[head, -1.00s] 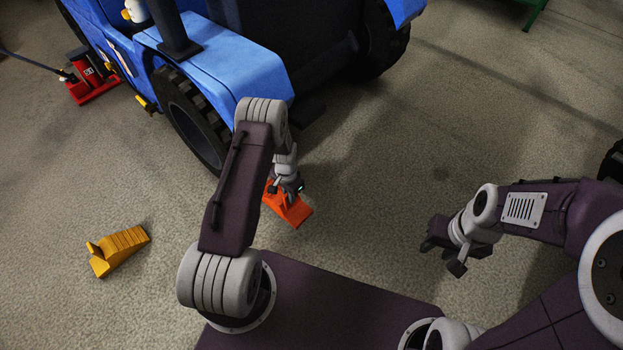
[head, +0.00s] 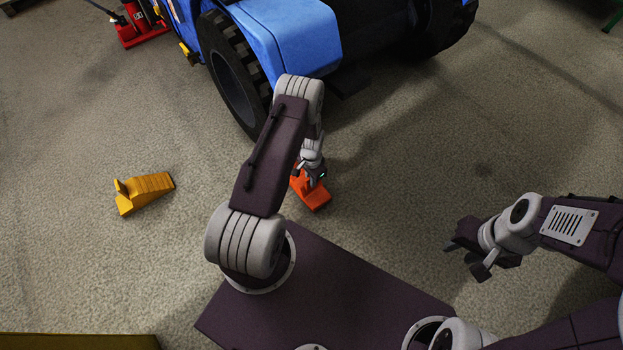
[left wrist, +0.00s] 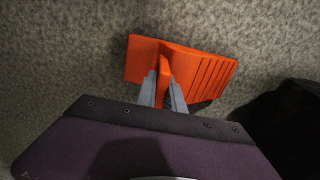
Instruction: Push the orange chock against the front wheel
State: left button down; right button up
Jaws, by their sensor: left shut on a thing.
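The orange chock (head: 317,196) is on the floor in front of the blue vehicle, partly hidden by my left arm in the head view. My left gripper (head: 310,173) is shut on its upright grip. In the left wrist view, the two fingers of the left gripper (left wrist: 164,88) pinch the fin of the orange chock (left wrist: 205,75), with its ribbed slope to the right. The front wheel (head: 238,80) stands beyond my left arm, and floor shows between it and the chock. My right gripper (head: 466,262) is open and empty at the right.
A yellow chock (head: 146,190) lies on the floor at the left. A red jack (head: 137,27) stands at the upper left. The blue vehicle (head: 285,35) fills the top middle. A yellow edge (head: 75,341) shows at the lower left. Floor on the right is clear.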

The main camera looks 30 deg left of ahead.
pick_arm(q)
jog(key=shift+f, duration=0.4)
jog(key=shift+f+b, duration=0.35)
jog(key=shift+f, duration=0.05)
jog(key=c, duration=1.4)
grip_release()
jog(key=shift+o, duration=0.2)
jog(key=shift+r, duration=0.1)
